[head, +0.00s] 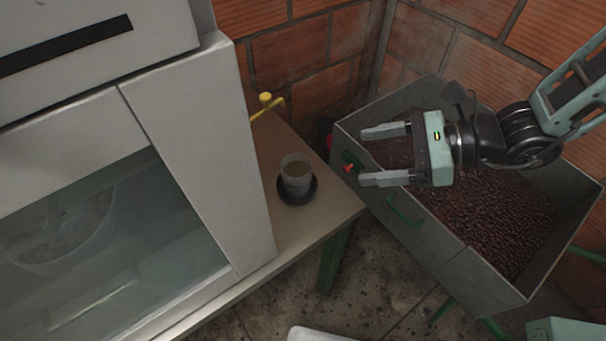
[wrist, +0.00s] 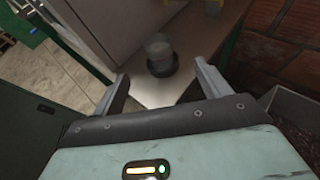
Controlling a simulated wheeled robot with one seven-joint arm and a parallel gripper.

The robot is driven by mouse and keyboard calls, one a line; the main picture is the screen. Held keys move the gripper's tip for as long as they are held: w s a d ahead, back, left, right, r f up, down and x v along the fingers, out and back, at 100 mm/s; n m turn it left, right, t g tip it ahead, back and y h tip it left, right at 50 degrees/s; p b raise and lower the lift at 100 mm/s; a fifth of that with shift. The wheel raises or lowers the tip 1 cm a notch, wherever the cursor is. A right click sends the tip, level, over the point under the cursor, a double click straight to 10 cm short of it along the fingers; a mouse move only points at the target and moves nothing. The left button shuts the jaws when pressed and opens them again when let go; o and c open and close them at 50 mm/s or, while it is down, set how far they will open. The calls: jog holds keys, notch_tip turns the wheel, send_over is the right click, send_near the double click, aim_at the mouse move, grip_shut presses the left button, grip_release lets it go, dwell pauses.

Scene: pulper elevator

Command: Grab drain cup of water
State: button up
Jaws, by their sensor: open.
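A small cup of brownish water (head: 297,171) stands upright on a dark round base (head: 297,192) near the right end of a table (head: 318,212). The cup also shows in the wrist view (wrist: 159,48), between and beyond my fingers, with its dark base (wrist: 162,66) under it. My gripper (head: 372,156) is open and empty. In the head view it is to the right of the cup, over the near left wall of a bin, with its fingers pointing left toward the cup. The wrist view shows both fingers (wrist: 158,88) apart, not touching the cup.
A large pale grey machine (head: 195,140) with a window stands left of the cup on the table. A metal bin of dark red beans (head: 480,215) lies under my arm. A yellow-handled part (head: 266,99) is behind the cup. Brick walls (head: 310,50) close the back.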

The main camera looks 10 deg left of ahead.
send_near(283, 169)
jog(key=shift+w+a+f+b, duration=0.15)
jog(key=shift+a+f+b, duration=0.05)
jog(key=shift+a, duration=0.25)
jog(key=shift+w+a+f+b, duration=0.1)
jog(key=shift+a+f+b, duration=0.1)
jog(key=shift+a, duration=0.3)
jog(key=shift+s+x, duration=0.2)
jog(key=shift+x, duration=2.5)
jog(key=c, duration=1.1)
jog(key=shift+o, duration=0.2)
